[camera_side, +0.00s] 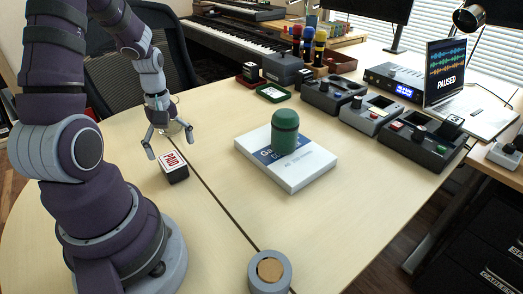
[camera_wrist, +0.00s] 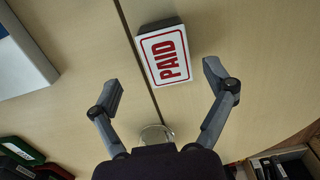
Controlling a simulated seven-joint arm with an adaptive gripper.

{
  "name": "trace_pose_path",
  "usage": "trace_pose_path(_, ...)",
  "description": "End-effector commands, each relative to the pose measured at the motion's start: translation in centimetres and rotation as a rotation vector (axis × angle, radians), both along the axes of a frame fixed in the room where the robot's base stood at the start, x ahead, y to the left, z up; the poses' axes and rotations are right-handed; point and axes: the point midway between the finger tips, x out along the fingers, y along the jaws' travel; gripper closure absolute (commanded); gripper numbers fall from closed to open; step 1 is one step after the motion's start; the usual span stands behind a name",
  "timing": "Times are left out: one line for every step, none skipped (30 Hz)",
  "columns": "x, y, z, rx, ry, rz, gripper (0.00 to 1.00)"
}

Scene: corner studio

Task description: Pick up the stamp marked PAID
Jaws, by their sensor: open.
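The stamp marked PAID (camera_side: 173,166) is a small dark block with a white top and red lettering, lying on the light wooden table near a dark seam. In the wrist view, the PAID stamp (camera_wrist: 163,53) lies just beyond the fingertips, a little above the gap between them and slightly tilted. My gripper (camera_side: 169,144) is open and empty, above the table and just behind the stamp. In the wrist view, the fingers of my gripper (camera_wrist: 166,88) are spread wide on either side, apart from the stamp.
A white book or box (camera_side: 300,171) with a green cylinder (camera_side: 285,132) on it lies right of the stamp. A grey round holder (camera_side: 269,272) stands at the front. Small red and green pads (camera_side: 272,92) and several control boxes (camera_side: 371,114) line the back. Table around the stamp is clear.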

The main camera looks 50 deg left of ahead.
Motion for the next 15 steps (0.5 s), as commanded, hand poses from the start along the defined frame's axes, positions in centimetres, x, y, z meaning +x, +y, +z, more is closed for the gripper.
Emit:
trace_pose_path(-0.2, -0.1, -0.7, -0.004, 0.004, 0.0, 0.17)
trace_pose_path(-0.3, -0.1, -1.3, -0.005, 0.005, 0.0, 0.17)
trace_pose_path(-0.6, -0.1, -2.1, -0.006, 0.005, 0.001, 0.17)
trace_pose_path(-0.7, 0.0, -2.8, -0.006, 0.005, 0.001, 0.17)
trace_pose_path(-0.9, 0.0, -3.4, -0.006, 0.005, 0.001, 0.17)
trace_pose_path(-0.8, 0.0, -4.0, -0.005, 0.004, -0.002, 0.17)
trace_pose_path(-0.8, 0.0, -4.4, -0.004, 0.003, -0.002, 0.17)
trace_pose_path(-0.8, 0.0, -4.8, -0.004, 0.003, -0.002, 0.17)
trace_pose_path(-0.8, 0.0, -5.1, -0.002, 0.002, -0.002, 0.17)
trace_pose_path(-0.8, 0.0, -5.3, -0.002, 0.002, -0.002, 0.17)
trace_pose_path(-0.8, 0.0, -5.4, -0.001, 0.001, -0.003, 0.17)
trace_pose_path(-0.7, 0.1, -5.4, 0.0, 0.0, -0.003, 0.17)
trace_pose_path(-0.7, 0.1, -5.4, 0.001, 0.0, -0.003, 0.17)
trace_pose_path(-0.7, 0.1, -5.4, 0.001, -0.001, -0.003, 0.17)
trace_pose_path(-0.7, 0.1, -5.4, 0.001, -0.001, -0.003, 0.17)
